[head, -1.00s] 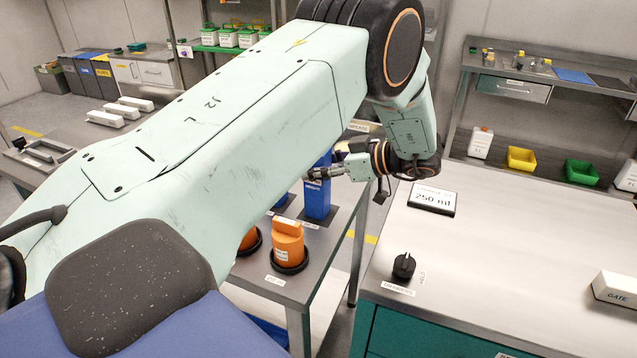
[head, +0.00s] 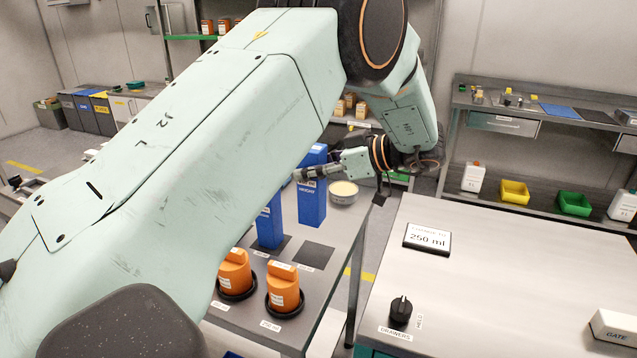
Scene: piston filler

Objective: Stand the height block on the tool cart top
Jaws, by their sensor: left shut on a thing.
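My left gripper (head: 306,174) is shut on a tall blue block (head: 312,207) with a small white label, taken to be the height block. The block is upright, and its lower end appears to be above the grey metal cart top (head: 334,284). An empty dark square pad (head: 315,255) shows just below it. A second blue block (head: 270,228) stands on the cart to its left, partly hidden by my arm. My right gripper is not in view.
Two orange parts (head: 284,285) (head: 234,270) sit in black rings at the cart's front. A round bowl (head: 343,193) is behind the held block. The bench (head: 500,280) at right carries a 250 ml sign (head: 428,238), a black knob (head: 401,310) and a white GATE block (head: 615,328).

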